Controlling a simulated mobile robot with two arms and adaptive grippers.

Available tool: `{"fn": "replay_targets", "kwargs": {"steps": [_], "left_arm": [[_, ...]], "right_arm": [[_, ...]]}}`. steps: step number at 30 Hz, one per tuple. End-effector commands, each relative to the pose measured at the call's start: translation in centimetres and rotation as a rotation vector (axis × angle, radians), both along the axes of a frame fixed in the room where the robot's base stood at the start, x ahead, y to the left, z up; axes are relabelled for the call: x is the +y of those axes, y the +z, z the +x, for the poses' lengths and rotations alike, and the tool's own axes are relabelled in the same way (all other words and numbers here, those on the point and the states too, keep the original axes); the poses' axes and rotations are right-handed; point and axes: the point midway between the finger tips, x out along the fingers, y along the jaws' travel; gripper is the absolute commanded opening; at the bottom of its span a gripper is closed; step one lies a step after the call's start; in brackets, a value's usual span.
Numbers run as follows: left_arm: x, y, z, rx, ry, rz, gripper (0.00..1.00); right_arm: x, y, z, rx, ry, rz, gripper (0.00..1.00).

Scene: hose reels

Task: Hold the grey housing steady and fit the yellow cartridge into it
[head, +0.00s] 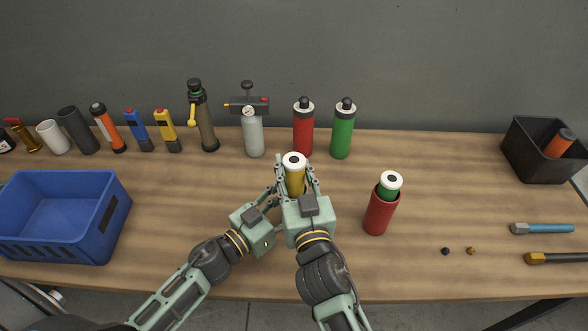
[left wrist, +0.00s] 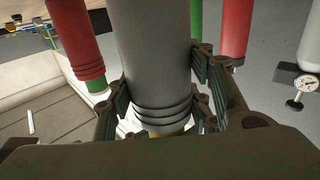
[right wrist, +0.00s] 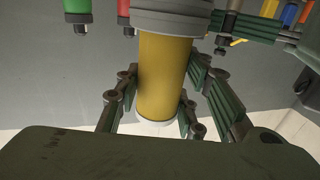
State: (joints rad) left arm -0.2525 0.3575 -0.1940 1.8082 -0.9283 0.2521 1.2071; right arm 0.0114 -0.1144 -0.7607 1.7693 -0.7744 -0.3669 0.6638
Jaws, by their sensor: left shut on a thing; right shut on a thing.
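The yellow cartridge (head: 295,182), with a white cap and dark centre, stands upright in front of me in the head view. My right gripper (head: 310,184) is shut on it; its fingers flank the cartridge (right wrist: 163,75) in the right wrist view. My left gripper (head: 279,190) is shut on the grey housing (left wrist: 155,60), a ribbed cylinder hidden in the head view. In the right wrist view the cartridge's far end meets the housing's grey rim (right wrist: 170,20), in line with it. How deep it sits inside I cannot tell.
A red housing with a green cartridge (head: 378,212) stands to the right. A blue crate (head: 65,240) is at the left, a black bin (head: 530,165) at the far right. Bottles and a gauge cylinder (head: 254,136) line the back. Tools (head: 543,228) lie at the right.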

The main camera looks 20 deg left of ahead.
Motion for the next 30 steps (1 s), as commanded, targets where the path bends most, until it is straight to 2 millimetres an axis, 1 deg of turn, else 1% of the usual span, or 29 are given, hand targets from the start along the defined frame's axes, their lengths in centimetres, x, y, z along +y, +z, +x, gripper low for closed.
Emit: {"fn": "replay_targets", "kwargs": {"steps": [1, 7, 16, 19, 21, 23, 30], "left_arm": [[0.0, -0.1, -0.1, 0.003, -0.001, -0.001, 0.15], [0.0, -0.1, -0.1, 0.003, -0.001, -0.001, 0.15], [-0.1, -0.1, -0.1, 0.003, -0.001, -0.001, 0.15], [-0.1, -0.1, -0.1, 0.003, -0.001, -0.001, 0.15], [-0.1, -0.1, -0.1, 0.003, -0.001, -0.001, 0.15], [-0.1, -0.1, -0.1, 0.003, -0.001, -0.001, 0.15], [0.0, -0.2, -0.1, 0.004, 0.0, 0.0, 0.15]], "right_arm": [[0.0, 0.0, 0.0, -0.001, 0.0, 0.0, 0.37], [0.0, 0.0, 0.0, -0.001, 0.0, 0.0, 0.55], [0.0, 0.1, 0.0, -0.001, 0.0, 0.0, 0.55], [0.0, 0.7, 0.0, -0.004, 0.001, 0.0, 0.55], [0.0, 1.5, 0.0, -0.007, 0.001, -0.003, 0.55], [-0.6, 1.1, -1.1, 0.002, 0.0, 0.0, 0.55], [-3.3, 1.1, -5.9, 0.004, 0.0, 0.0, 0.55]]}}
